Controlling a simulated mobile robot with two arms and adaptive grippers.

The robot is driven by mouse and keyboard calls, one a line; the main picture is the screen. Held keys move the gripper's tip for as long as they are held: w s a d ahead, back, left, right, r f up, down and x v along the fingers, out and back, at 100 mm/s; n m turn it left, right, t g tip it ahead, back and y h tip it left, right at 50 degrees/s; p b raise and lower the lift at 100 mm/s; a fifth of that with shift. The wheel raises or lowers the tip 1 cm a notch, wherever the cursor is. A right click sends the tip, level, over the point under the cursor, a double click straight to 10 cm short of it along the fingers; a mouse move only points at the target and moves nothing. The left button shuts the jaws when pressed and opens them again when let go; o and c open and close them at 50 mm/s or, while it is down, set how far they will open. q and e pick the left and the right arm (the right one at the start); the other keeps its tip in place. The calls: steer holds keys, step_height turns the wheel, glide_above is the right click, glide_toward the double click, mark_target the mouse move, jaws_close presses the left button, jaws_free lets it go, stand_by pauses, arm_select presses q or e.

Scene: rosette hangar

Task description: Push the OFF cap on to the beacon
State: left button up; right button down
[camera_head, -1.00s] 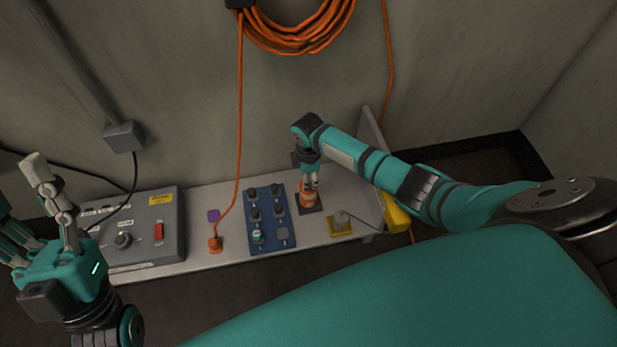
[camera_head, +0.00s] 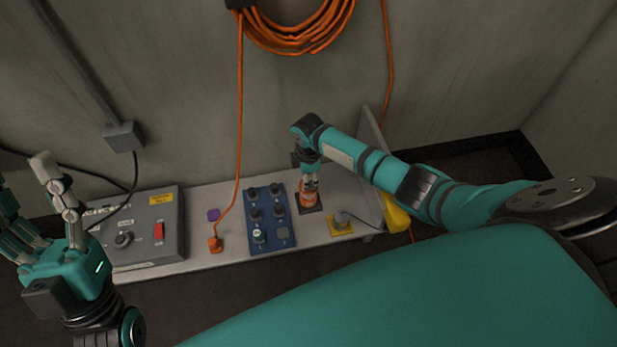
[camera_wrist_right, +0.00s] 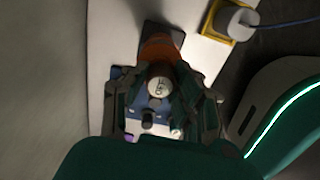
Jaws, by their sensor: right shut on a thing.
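The beacon (camera_head: 309,202) has an orange body with a pale band and stands on a dark square plate on the bench. It also shows in the right wrist view (camera_wrist_right: 160,48). My right gripper (camera_head: 310,182) is over the beacon, pointing down. In the right wrist view the pale, round OFF cap (camera_wrist_right: 159,89) sits between its fingers, lettering visible, in line with the beacon's orange body. The gripper is shut on the cap. Whether the cap is seated cannot be told. My left gripper (camera_head: 22,190) is open and empty at the far left.
A blue board (camera_head: 268,240) with several dark knobs lies left of the beacon. A yellow-framed socket (camera_head: 341,226) with a grey plug is at its lower right. A grey control box (camera_head: 165,205) with a red switch stands farther left. An upright panel (camera_head: 371,135) closes the bench's right end.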

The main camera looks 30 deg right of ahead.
stand_by(0.3)
steer(key=c, duration=1)
jaws_free()
step_height(320, 180, up, 12)
